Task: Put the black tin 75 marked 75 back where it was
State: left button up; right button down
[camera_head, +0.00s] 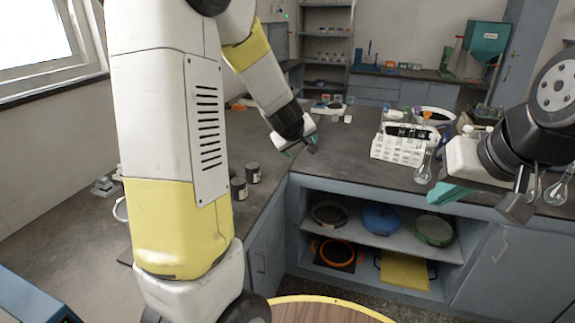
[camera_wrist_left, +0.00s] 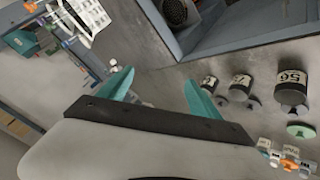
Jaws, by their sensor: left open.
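Two black tins (camera_head: 252,173) (camera_head: 238,188) stand on the left counter in the head view. The left wrist view shows a row of dark tins with pale labels: a large one (camera_wrist_left: 292,90), a middle one (camera_wrist_left: 240,88) and a smaller one (camera_wrist_left: 211,86). The large label reads sideways or inverted, perhaps 56; I cannot tell which tin is marked 75. My left gripper (camera_head: 298,151) is open and empty above the counter corner, apart from the tins; its teal fingers (camera_wrist_left: 160,92) show in the wrist view. My right gripper (camera_head: 481,202) is open and empty at the right.
A white rack (camera_head: 400,148) and glass flasks (camera_head: 423,168) stand on the right counter. Below it, an open shelf (camera_head: 372,236) holds round sieves and pans. A round wooden-topped stool (camera_head: 325,312) is in front. Bare counter (camera_head: 345,165) lies left of the rack.

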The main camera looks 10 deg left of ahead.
pick_arm(q)
jog(key=s+d+r+m+g+h, duration=0.1)
jog(key=s+d+r+m+h, duration=0.15)
jog(key=s+r, duration=0.4)
jog(key=s+d+r+m+h, duration=0.1)
jog(key=s+d+r+m, duration=0.15)
jog(key=s, duration=0.75)
jog(key=s+a+m+g+y, duration=0.1)
jog(key=s+a+m+g, duration=0.1)
jog(key=s, duration=1.2)
jog(key=shift+a+r+m+y, duration=0.15)
jog(key=shift+a+m+y, duration=0.3)
jog(key=shift+a, duration=0.4)
